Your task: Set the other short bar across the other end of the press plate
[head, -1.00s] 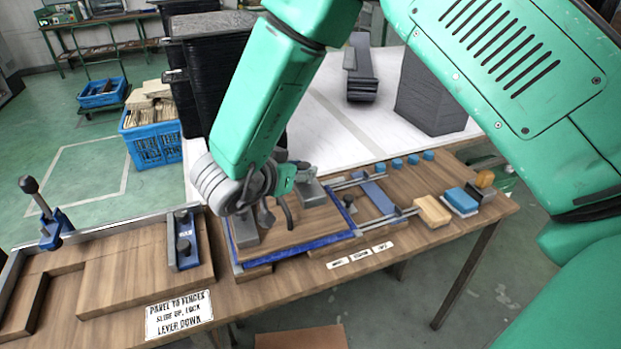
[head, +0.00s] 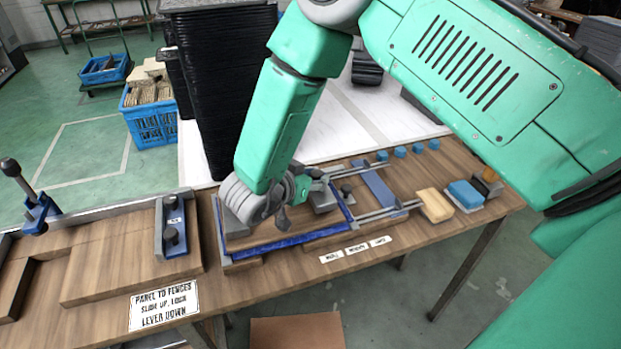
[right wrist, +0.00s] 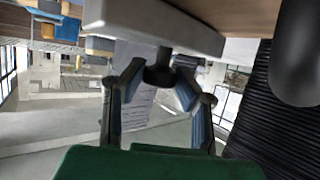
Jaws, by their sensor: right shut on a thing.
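The press plate is a wooden board (head: 283,226) on a blue-edged stack (head: 300,238) in the middle of the bench. One short grey bar (head: 234,222) lies across its left end, partly behind my wrist. The other short grey bar (head: 323,202) is at the right end; it fills the top of the right wrist view (right wrist: 150,22). My right gripper (head: 314,179) is shut on this bar's dark knob (right wrist: 160,72). My forearm and wrist hide part of the plate. I cannot tell whether the held bar touches the plate. My left gripper is not in view.
Right of the plate are rails with a blue crossbar (head: 379,190), a dark knob (head: 347,189), a tan block (head: 435,205) and a blue block (head: 465,194). A panel fixture (head: 130,262) stands left. A tall black stack (head: 215,90) stands behind.

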